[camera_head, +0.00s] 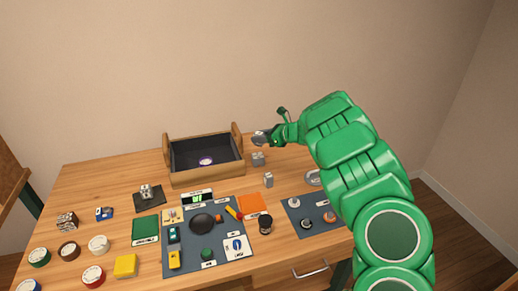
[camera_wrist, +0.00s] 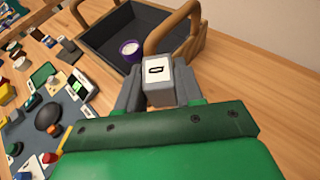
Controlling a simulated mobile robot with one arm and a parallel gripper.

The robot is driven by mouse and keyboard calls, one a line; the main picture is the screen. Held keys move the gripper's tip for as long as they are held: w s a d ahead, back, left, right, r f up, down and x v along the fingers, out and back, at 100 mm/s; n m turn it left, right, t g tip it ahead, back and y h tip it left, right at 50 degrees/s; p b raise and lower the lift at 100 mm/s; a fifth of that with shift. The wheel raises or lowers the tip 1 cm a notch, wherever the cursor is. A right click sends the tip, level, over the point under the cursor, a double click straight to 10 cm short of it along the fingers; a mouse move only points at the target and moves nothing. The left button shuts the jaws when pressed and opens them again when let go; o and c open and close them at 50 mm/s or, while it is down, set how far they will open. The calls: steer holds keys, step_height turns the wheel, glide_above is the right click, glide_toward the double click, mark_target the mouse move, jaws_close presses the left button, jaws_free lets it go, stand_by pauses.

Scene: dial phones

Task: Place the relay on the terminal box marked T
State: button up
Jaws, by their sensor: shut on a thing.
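My gripper (camera_head: 262,138) is raised above the back right of the table. In the wrist view its grey fingers (camera_wrist: 157,92) are shut on a small grey block with a white label and a dark box-like mark, apparently the relay (camera_wrist: 156,70). Two small grey boxes stand on the wood below my gripper: one near the crate's right end (camera_head: 258,159), the other closer to the front (camera_head: 268,180). Their markings are too small to read, so I cannot tell which is the terminal box marked T. The gripper hides part of the held block in the head view.
A dark-lined wooden crate (camera_head: 205,178) with raised handles stands left of my gripper, a purple round thing (camera_head: 206,161) inside. A blue-grey mat (camera_head: 188,262) with parts and a smaller mat (camera_head: 316,232) lie in front. Several tape rolls lie at left. Wood right of the crate is mostly clear.

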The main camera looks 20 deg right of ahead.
steer(key=shift+w+d+f, duration=0.15)
steer(key=shift+w+f, duration=0.85)
steer(key=shift+f, duration=0.2)
steer(key=shift+w+d+f, duration=0.15)
steer(key=shift+w+f, duration=0.8)
steer(key=shift+f, duration=0.25)
steer(key=shift+w+f, duration=0.35)
steer(key=shift+f, duration=1.6)
steer(key=shift+f, duration=0.1)
steer(key=o, duration=1.1)
